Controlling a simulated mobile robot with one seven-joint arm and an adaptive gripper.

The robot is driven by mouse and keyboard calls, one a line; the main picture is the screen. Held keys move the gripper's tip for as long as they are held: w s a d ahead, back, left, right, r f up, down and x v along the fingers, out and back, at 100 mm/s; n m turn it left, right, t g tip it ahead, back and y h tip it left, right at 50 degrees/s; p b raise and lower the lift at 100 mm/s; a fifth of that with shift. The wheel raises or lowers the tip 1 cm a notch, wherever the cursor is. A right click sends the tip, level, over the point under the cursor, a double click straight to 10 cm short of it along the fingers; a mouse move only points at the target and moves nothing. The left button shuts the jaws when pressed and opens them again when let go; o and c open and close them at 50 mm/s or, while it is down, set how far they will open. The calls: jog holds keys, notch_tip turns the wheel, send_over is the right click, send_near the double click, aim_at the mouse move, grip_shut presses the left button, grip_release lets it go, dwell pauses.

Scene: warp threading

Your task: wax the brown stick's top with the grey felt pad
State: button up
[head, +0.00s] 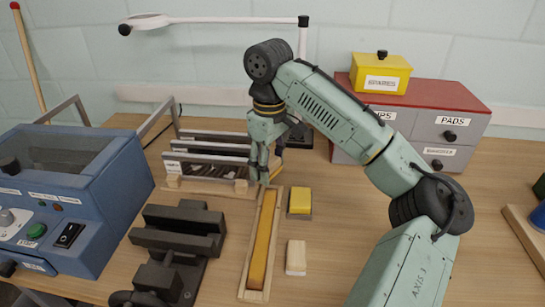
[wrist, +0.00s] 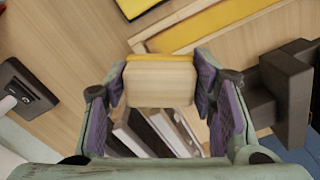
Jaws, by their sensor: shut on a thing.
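My gripper (head: 264,176) is shut on a pale wooden block with a yellow layer (wrist: 160,85), above the far end of a long wooden trough. The wrist view shows the block squarely between the purple finger pads. A grey pad with a yellow top (head: 300,202) lies on the table right of the trough, apart from my gripper. It also shows at the top of the wrist view (wrist: 143,6). A long amber-brown bar (head: 262,240) lies in the trough. I cannot tell which piece is the brown stick.
The trough (head: 252,294) runs front to back. A cream block (head: 296,257) lies to its right. A dark vice (head: 180,232) stands left. A slotted rack (head: 205,165) is behind. A blue machine (head: 75,200) is far left; grey drawers (head: 430,130) are back right.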

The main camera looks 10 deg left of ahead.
jog(key=shift+r, duration=1.2)
jog(key=shift+s, duration=0.1)
